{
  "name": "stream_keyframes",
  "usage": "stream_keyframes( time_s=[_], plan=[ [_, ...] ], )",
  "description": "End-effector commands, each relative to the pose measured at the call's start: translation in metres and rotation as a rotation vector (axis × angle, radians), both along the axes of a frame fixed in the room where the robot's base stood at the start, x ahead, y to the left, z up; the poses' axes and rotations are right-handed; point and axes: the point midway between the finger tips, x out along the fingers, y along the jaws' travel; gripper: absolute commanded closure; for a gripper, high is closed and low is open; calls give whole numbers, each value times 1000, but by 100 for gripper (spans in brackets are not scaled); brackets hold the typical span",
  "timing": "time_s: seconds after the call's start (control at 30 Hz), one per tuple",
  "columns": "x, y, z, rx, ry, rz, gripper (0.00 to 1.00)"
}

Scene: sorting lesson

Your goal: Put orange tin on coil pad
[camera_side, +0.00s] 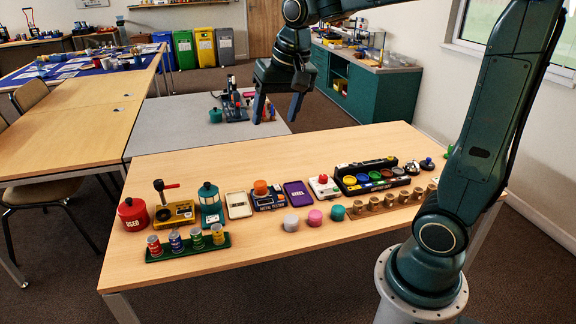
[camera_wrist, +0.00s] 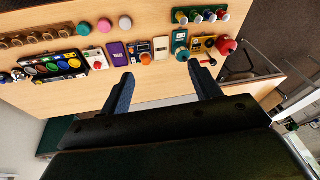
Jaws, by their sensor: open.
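The orange tin (camera_side: 260,187) shows at the back of the blue tester (camera_side: 268,203), whose label seems to read "METAL TESTER". In the wrist view the orange tin (camera_wrist: 146,59) overlaps the tester's edge; I cannot tell whether it rests on it or just behind it. I cannot make out a separate coil pad; it may be part of the tester or hidden under the tin. My gripper (camera_side: 277,110) is open and empty, high above and behind the table's back edge. In the wrist view my gripper's fingers (camera_wrist: 161,70) are wide apart, with the tin beyond them.
A cream tray (camera_side: 239,205) and a purple tray (camera_side: 298,195) flank the tester closely. A teal lantern-like pot (camera_side: 210,204) stands left. Grey, pink and green pucks (camera_side: 315,218) lie in front. A green can rack (camera_side: 188,247) is front left.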

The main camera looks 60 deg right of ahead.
Motion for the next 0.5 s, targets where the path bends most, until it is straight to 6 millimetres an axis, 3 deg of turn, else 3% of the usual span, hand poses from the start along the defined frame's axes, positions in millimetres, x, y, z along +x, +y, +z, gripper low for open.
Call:
stream_keyframes(
  time_s=[0.2, 0.5],
  plan=[
    [-51, 24, 10, -47, -49, 162, 37],
    [-117, 47, 4, -116, -115, 378, 37]
  ],
)
